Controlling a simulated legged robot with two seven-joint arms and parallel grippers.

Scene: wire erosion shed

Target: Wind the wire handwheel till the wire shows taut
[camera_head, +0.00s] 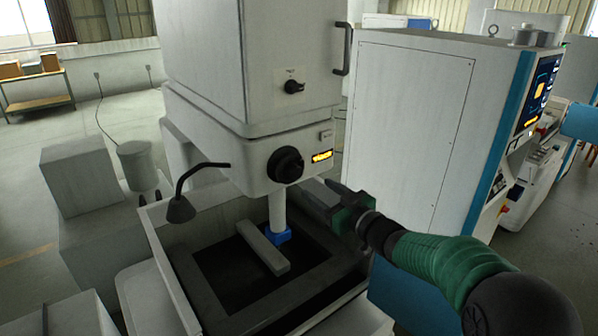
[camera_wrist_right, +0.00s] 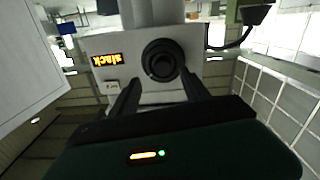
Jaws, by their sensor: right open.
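The black round wire handwheel (camera_head: 286,165) is on the front of the white machine head, left of a small lit amber display (camera_head: 322,156). In the right wrist view the handwheel (camera_wrist_right: 161,60) is ahead, and the display (camera_wrist_right: 107,60), shown upside down, reads "slack". My right gripper (camera_head: 317,187) is open, to the right of and a little below the handwheel in the head view. In the right wrist view its fingers (camera_wrist_right: 160,85) point toward the handwheel, one to each side of its lower part; I cannot tell whether they touch it. My left gripper is not in view.
A smaller black knob (camera_head: 294,87) and a door handle (camera_head: 343,48) are on the cabinet above. A bent black lamp (camera_head: 182,208) stands left of the head. Below is the tank (camera_head: 165,262) with a grey bar (camera_head: 264,249). A large white cabinet (camera_head: 408,120) stands right.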

